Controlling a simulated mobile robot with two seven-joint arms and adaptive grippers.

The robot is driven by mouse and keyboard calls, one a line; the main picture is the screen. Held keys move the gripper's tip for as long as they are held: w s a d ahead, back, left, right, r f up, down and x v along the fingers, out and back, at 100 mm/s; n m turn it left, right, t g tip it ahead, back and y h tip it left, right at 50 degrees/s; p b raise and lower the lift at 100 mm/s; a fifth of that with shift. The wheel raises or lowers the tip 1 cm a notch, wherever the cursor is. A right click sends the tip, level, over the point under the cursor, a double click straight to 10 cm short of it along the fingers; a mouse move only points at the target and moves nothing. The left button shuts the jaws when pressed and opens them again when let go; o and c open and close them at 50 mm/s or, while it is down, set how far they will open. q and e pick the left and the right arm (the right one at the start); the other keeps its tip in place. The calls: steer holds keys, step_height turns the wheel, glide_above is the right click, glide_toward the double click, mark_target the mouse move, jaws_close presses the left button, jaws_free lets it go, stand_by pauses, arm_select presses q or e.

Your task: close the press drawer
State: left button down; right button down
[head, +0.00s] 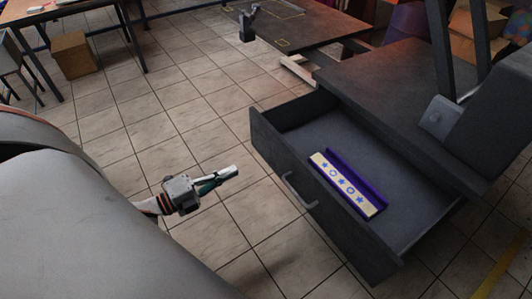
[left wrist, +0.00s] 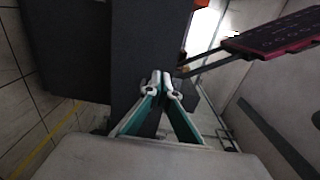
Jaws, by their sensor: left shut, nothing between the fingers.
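The press drawer (head: 345,225) is dark grey and stands pulled out of the dark press cabinet (head: 390,85), its inside open to view. A curved metal handle (head: 298,191) is on its front panel. My left gripper (head: 234,172) is shut and empty in the head view, to the left of the handle and apart from it. Its closed fingertips (left wrist: 160,78) also show in the left wrist view, in front of a dark grey upright surface; I cannot tell which part that is. My right gripper is not in view.
A purple and cream bar (head: 345,184) with blue stars and rings lies in the drawer. A dark table (head: 320,25) stands at the back, with a small grey device (head: 247,25) at its left. A cardboard box (head: 73,54) is at back left. The tiled floor left of the drawer is clear.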

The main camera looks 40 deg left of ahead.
mark_target(277, 149)
arm_select(q)
steer(key=b+x, duration=0.1)
steer(key=x, duration=1.1)
steer(key=shift+w+d, duration=0.15)
steer(key=shift+w, duration=0.2)
steer(key=shift+w+d, duration=0.15)
steer(key=shift+w, duration=0.2)
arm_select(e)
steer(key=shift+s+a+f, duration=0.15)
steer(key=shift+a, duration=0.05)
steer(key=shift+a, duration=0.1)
